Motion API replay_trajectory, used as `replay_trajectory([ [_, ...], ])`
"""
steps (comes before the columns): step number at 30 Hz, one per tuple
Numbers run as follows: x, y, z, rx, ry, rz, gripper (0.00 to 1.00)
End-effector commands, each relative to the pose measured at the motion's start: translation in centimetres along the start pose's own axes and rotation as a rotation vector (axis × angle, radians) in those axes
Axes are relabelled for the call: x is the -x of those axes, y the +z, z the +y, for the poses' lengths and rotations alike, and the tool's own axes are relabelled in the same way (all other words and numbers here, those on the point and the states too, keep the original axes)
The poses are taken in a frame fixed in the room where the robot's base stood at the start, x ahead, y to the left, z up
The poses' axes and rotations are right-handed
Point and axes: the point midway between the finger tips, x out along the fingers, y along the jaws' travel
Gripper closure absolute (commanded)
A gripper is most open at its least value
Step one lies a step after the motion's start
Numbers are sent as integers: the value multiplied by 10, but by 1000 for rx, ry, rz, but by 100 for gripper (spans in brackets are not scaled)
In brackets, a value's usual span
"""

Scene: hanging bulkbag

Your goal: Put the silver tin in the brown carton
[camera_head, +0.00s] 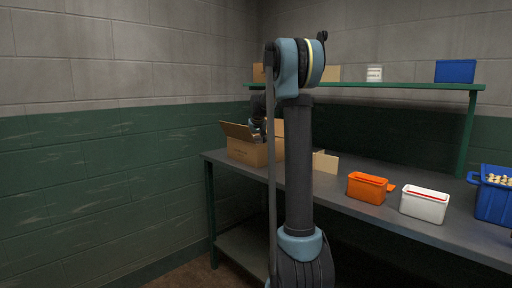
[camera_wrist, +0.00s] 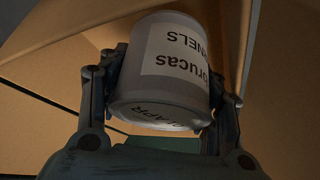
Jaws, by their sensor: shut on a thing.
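The silver tin (camera_wrist: 162,80), with a white label, is held between the two fingers of my gripper (camera_wrist: 160,95) in the wrist view. Brown carton walls and flaps (camera_wrist: 275,125) surround it in that view. In the head view the open brown carton (camera_head: 243,152) stands at the left end of the bench, flaps up. My gripper (camera_head: 257,133) is at the carton's opening there, largely hidden by my arm. I cannot tell how deep the tin is inside the carton.
On the grey bench (camera_head: 330,195) stand an orange bin (camera_head: 367,188), a white bin (camera_head: 424,204) and a blue crate (camera_head: 494,202) with contents. A green shelf (camera_head: 400,86) above holds a white tub (camera_head: 374,73) and a blue box (camera_head: 455,71). The wall is close on the left.

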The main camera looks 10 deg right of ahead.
Motion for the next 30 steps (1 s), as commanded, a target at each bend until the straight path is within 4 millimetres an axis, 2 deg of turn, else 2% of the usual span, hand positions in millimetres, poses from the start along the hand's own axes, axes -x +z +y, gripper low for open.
replay_trajectory([
  [25,-11,6,0,0,0,0,71],
  [26,-11,6,0,0,0,0,35],
  [30,-11,6,0,0,0,0,33],
])
